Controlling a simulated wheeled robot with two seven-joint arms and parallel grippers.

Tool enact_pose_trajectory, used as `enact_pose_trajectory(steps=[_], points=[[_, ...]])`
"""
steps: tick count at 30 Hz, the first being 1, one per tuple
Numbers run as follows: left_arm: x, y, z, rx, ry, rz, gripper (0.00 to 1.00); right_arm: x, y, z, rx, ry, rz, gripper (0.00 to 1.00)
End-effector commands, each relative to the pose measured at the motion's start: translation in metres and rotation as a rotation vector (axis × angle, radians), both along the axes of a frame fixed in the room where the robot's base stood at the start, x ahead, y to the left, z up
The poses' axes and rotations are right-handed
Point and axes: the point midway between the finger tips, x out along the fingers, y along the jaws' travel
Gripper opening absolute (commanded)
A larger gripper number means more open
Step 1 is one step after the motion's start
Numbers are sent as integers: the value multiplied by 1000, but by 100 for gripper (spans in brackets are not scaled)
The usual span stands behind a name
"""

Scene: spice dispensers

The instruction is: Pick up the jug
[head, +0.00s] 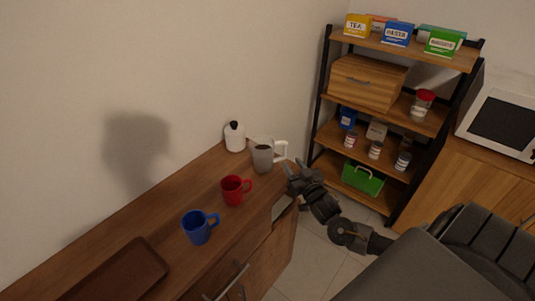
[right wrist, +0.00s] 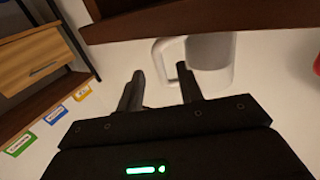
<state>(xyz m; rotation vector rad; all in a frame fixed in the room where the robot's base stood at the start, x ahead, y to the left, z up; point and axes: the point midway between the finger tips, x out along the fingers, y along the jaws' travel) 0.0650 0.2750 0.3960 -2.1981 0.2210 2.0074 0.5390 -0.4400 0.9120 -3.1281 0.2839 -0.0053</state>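The jug (head: 263,158), with a grey body and a white handle on its right, stands upright near the far right end of the wooden counter. In the right wrist view the jug (right wrist: 210,52) appears upside down, with its handle ahead of my fingertips. My right gripper (head: 293,168) is just beyond the counter's right edge, close to the handle side. In the right wrist view its fingers (right wrist: 160,72) are apart, with nothing clearly held between them. I cannot tell whether a finger touches the handle. My left gripper is not in view.
A white canister with a black knob (head: 234,137) stands behind the jug. A red mug (head: 234,190), a blue mug (head: 198,226) and a brown tray (head: 120,272) are nearer on the counter. A stocked shelf (head: 383,205) and a microwave (head: 500,125) stand right.

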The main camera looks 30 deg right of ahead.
Motion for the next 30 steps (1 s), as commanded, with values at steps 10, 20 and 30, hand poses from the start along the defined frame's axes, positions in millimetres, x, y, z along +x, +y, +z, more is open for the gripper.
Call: enact_pose_trajectory(steps=[10, 20, 30], points=[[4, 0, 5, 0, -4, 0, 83, 17, -6, 2, 0, -1, -4, 37], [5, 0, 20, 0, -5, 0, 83, 59, -17, 2, 0, 1, -5, 37], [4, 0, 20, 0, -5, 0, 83, 63, -18, 0, 1, 2, -5, 33]])
